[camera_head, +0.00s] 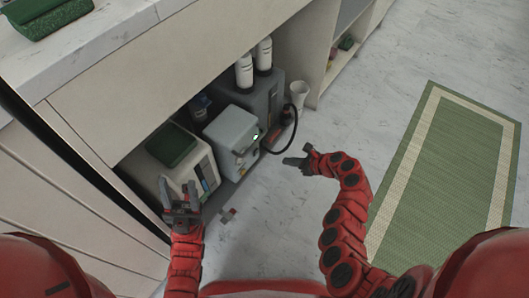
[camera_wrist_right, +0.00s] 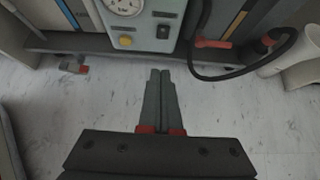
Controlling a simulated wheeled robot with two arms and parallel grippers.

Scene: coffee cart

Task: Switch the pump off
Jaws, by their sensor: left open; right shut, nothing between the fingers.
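The pump looks to be the grey-blue box (camera_head: 230,130) on the low shelf in the head view. Its front panel (camera_wrist_right: 143,45) in the right wrist view carries a round gauge (camera_wrist_right: 124,4), a yellow button (camera_wrist_right: 124,42) and a dark switch (camera_wrist_right: 163,32). I cannot tell the switch's position. My right gripper (camera_head: 288,161) is shut and empty, in front of and apart from the panel. Its fingertips (camera_wrist_right: 160,74) point toward the panel from below the switch in the right wrist view. My left gripper (camera_head: 180,193) is open, in front of the white machine at the left.
A white machine (camera_head: 190,172) with a green top stands left of the pump. A dark unit (camera_head: 262,100) with white cylinders stands behind it. A black hose (camera_head: 294,125) loops at the right, near a white bin (camera_head: 299,94).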

